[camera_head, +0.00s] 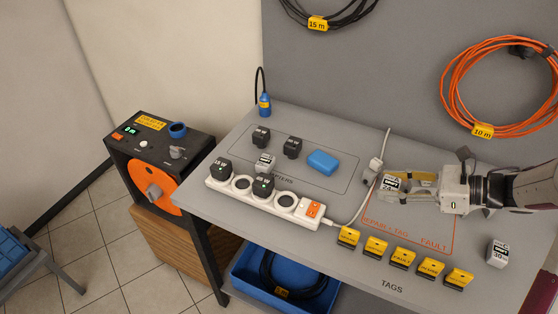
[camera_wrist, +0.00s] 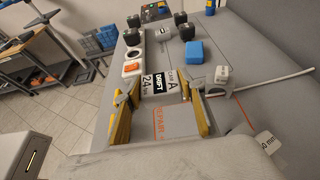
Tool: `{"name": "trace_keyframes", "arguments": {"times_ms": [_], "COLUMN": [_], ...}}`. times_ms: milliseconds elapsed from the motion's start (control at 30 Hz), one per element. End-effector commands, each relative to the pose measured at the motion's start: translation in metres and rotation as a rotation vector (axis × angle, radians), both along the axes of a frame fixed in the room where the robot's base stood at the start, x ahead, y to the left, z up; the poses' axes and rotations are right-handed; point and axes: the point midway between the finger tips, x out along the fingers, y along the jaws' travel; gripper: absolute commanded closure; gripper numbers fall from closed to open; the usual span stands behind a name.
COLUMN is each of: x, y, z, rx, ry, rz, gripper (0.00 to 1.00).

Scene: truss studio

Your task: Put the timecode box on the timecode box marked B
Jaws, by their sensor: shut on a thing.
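My gripper (camera_head: 392,186) is shut on a white timecode box with a black label (camera_head: 390,181), above the orange-outlined repair area. In the wrist view the box (camera_wrist: 160,84) sits between the yellow fingertips (camera_wrist: 158,100), its label reading "CAM A", "DRIFT" and "24". Another white box with a black label (camera_head: 498,253) stands at the right of the table; it reads about "30", and part of it shows at lower right in the wrist view (camera_wrist: 266,144). A similar light box (camera_head: 265,163) stands among the adapters. I cannot read a B on any box.
A white power strip (camera_head: 233,184) holds black plugs at left. A blue block (camera_head: 322,162) lies in the adapters area. A white plug with cable (camera_head: 375,165) lies just left of my gripper. Several yellow tags (camera_head: 403,256) line the front edge. Orange cable (camera_head: 445,85) hangs behind.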

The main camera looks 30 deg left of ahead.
Motion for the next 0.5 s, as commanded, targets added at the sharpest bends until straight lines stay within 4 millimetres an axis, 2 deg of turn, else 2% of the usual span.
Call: {"name": "trace_keyframes", "arguments": {"times_ms": [267,500], "x": [-0.017,-0.035], "y": [0.046,0.104], "z": [0.002,0.009], "rx": [0.000,0.000], "ry": [-0.001,-0.001], "rz": [0.089,0.169], "gripper": [0.83,0.83]}}
